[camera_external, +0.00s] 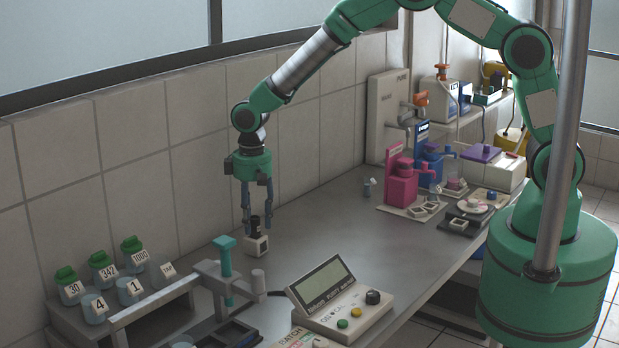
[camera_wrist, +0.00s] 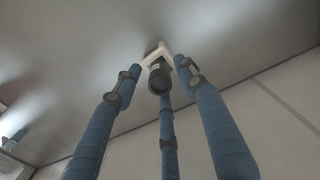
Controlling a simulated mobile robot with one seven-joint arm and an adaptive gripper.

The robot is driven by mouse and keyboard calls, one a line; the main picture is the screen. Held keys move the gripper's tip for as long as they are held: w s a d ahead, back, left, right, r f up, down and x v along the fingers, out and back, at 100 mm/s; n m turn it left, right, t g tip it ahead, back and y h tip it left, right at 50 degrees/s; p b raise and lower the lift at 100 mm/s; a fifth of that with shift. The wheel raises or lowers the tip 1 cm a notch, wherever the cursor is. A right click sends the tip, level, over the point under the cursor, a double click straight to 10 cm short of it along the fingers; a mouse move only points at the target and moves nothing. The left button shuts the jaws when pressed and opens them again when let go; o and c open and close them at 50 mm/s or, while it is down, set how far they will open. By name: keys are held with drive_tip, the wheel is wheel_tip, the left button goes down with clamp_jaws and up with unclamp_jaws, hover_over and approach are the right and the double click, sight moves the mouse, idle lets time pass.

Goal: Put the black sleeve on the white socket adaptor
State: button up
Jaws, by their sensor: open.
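The black sleeve (camera_external: 255,224) stands upright on top of the white socket adaptor (camera_external: 258,245), as far as the picture shows. The adaptor sits on the grey bench near the tiled wall. In the wrist view the dark round end of the sleeve (camera_wrist: 160,82) faces the camera, with the pale adaptor (camera_wrist: 155,52) behind it. My gripper (camera_external: 255,216) points down above the adaptor. Its blue fingers (camera_wrist: 158,84) are spread around the sleeve, with visible gaps to it. The exact contact between sleeve and adaptor is partly hidden.
A teal-topped press (camera_external: 225,272) and a display console (camera_external: 340,300) stand nearer the camera. Green-lidded jars (camera_external: 103,268) sit in a rack at left. A pink device (camera_external: 401,183) and a blue one stand farther right. The bench between adaptor and pink device is mostly clear.

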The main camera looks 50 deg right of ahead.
sight(255, 217)
drive_tip(key=shift+r, duration=0.1)
wheel_tip(255, 217, up, 12)
drive_tip(key=p, duration=0.1)
idle(0.5)
idle(0.6)
drive_tip(key=shift+d+r, duration=0.1)
drive_tip(key=shift+r, duration=0.05)
